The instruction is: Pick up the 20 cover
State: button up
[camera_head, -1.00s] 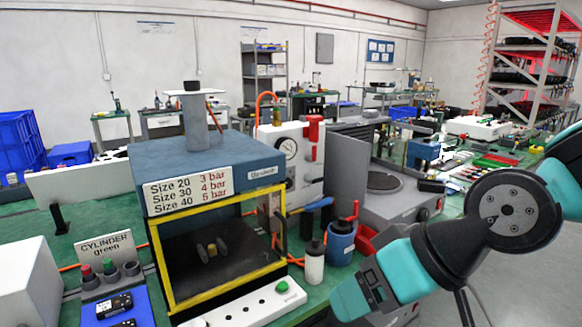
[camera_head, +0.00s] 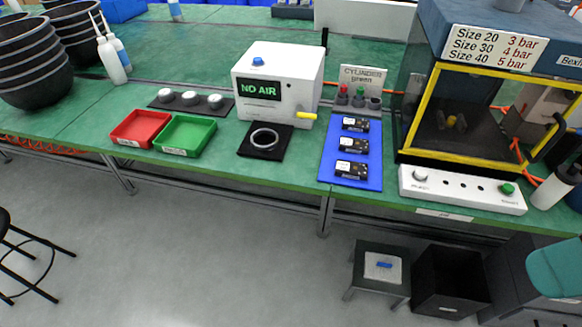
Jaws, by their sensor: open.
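Three pale round caps (camera_head: 190,98) sit in a row on a dark strip at the back left of the green bench; they may be covers, but no size marking is readable on them. Three black labelled blocks (camera_head: 352,147) lie on a blue mat (camera_head: 339,179) in the middle, their print too small to read. I cannot tell which thing is the 20 cover. My gripper is not in view; only a teal part of my arm shows at the lower right edge.
A red tray (camera_head: 139,128) and a green tray (camera_head: 185,134) stand left of a white NO AIR box (camera_head: 277,82). A dark pad with a ring (camera_head: 265,138) lies before it. The yellow-framed chamber (camera_head: 484,110) and a white button panel (camera_head: 462,189) are right. The floor in front is mostly clear.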

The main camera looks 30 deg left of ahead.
aim_at(344, 169)
jog(key=u, duration=2.55)
jog(key=i, duration=0.5)
jog(key=z, duration=1.05)
